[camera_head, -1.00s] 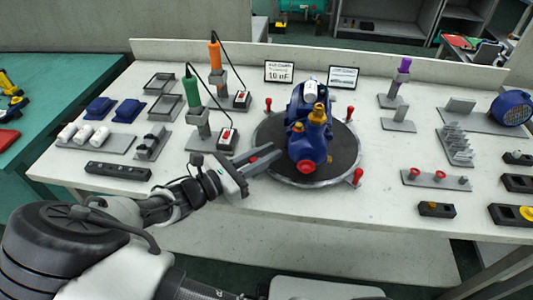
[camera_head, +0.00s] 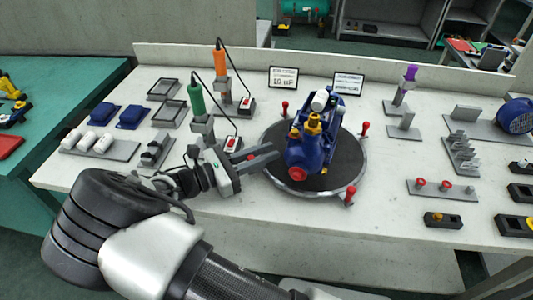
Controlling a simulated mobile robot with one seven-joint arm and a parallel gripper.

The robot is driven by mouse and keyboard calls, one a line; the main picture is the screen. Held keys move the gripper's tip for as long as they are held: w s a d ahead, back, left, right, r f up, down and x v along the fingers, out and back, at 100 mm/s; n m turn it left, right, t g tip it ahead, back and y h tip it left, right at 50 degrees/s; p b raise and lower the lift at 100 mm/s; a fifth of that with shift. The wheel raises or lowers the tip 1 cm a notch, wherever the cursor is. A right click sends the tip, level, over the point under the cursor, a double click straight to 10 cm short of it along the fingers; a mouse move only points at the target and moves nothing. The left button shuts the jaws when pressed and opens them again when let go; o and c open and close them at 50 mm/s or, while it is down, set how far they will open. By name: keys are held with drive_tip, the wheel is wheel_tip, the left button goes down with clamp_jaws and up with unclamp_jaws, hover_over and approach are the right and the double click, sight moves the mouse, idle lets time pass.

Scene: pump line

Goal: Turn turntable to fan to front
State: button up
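The turntable (camera_head: 347,173) is a dark round plate with a metal rim in the middle of the bench. Several red-topped handles stand around its rim, one at the front right (camera_head: 349,197). The blue fan pump (camera_head: 308,150) with yellow fittings stands on it, its red-ringed end (camera_head: 298,173) toward the front and slightly left, its white-topped end toward the back right. My gripper (camera_head: 268,154) is at the turntable's left edge. A red handle top (camera_head: 250,157) shows between its fingers, which look closed on it; the contact is partly hidden.
Close behind my gripper are the green tool (camera_head: 194,97) and the orange tool (camera_head: 220,62) on stands with cables. Two small signs (camera_head: 348,84) stand behind the turntable. A plate with red knobs (camera_head: 442,189) lies right. The bench front is clear.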

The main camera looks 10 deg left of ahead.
drive_tip(key=o, duration=0.3)
drive_tip(key=shift+o, duration=0.2)
drive_tip(key=p+v, duration=0.1)
drive_tip(key=v, duration=1.6)
drive_tip(key=shift+s+a, duration=0.2)
drive_tip(key=shift+s, duration=0.05)
